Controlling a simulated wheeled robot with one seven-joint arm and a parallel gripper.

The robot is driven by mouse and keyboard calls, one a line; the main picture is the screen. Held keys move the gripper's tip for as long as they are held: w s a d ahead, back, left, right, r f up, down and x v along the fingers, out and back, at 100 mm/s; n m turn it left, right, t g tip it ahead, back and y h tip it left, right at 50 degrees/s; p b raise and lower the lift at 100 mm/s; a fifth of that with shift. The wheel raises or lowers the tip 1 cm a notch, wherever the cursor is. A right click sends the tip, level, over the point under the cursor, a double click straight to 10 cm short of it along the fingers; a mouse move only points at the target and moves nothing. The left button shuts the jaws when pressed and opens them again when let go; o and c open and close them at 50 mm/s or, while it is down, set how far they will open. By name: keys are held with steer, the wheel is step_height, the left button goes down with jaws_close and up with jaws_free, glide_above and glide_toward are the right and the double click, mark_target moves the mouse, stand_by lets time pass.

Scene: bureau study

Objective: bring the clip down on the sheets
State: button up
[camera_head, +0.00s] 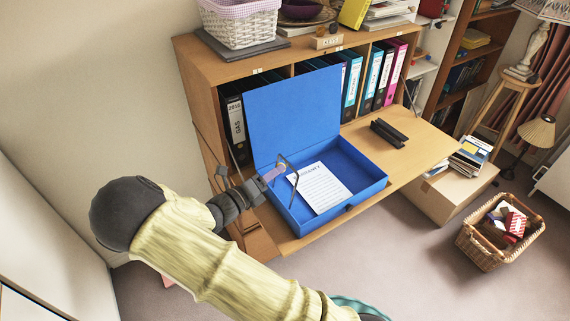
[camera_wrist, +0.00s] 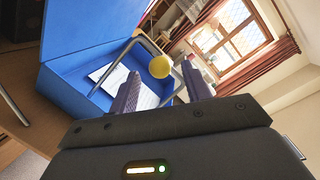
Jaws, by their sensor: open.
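The blue box file (camera_head: 372,178) lies open on the desk flap, its lid (camera_head: 293,112) upright at the back. Printed sheets (camera_head: 322,190) lie inside; they also show in the wrist view (camera_wrist: 112,78). The wire clip (camera_head: 284,159) stands raised over the left part of the sheets. In the wrist view the clip (camera_wrist: 143,40) arches up beyond my fingers. My gripper (camera_head: 271,174) is open at the box's left side, close to the clip.
A dark block-like object (camera_head: 388,133) lies on the flap (camera_head: 428,150) right of the box. Several ring binders (camera_head: 374,78) stand in the compartments behind. A white basket (camera_head: 240,22) is on top. A cardboard box (camera_head: 447,190) and a wicker basket (camera_head: 483,250) stand right.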

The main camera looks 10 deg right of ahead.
steer(key=x, duration=0.5)
steer(key=shift+w+d, duration=0.1)
steer(key=shift+d, duration=0.05)
jaws_close()
